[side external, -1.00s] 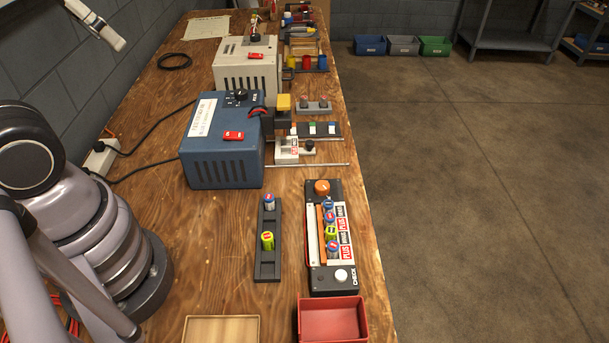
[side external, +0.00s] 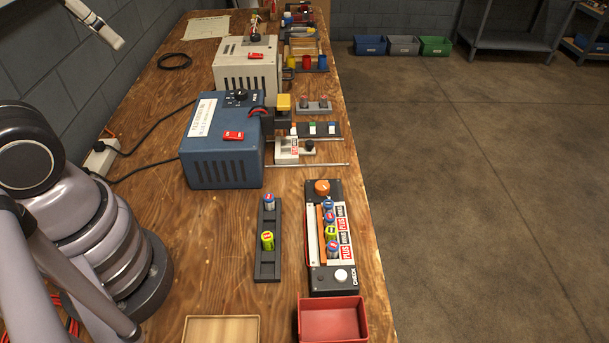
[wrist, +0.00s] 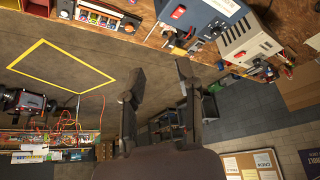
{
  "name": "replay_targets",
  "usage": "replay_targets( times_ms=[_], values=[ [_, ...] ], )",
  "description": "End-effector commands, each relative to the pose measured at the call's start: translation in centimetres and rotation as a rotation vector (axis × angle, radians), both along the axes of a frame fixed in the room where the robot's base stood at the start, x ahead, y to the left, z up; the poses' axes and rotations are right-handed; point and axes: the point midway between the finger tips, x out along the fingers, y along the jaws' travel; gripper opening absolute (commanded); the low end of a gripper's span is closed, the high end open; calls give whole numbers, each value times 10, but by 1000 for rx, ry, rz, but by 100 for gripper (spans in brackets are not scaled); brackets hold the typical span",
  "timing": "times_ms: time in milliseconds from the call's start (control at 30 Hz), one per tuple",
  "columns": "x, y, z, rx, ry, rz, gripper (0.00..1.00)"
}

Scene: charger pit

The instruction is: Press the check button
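The check button is a round white button (side external: 341,275) at the near end of the black charger box (side external: 322,286), next to the word CHECK. The charger box holds several upright cells in a row, with PLUG-like red and white labels beside them.
A dark rack (side external: 268,255) with two cells stands left of the charger box. A red tray (side external: 333,321) and a wooden tray (side external: 221,330) lie at the near edge. A blue machine (side external: 222,140) stands behind. The bench's right edge is close to the charger box.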

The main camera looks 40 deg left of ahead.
Motion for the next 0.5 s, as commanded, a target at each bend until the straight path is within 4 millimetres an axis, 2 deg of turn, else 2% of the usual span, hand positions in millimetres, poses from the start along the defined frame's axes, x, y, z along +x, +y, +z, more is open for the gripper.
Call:
replay_targets(
  times_ms=[33,200,500],
  values=[
    [0,0,0,0,0,0,23],
    [0,0,0,0,0,0,1],
    [0,0,0,0,0,0,0]
  ],
)
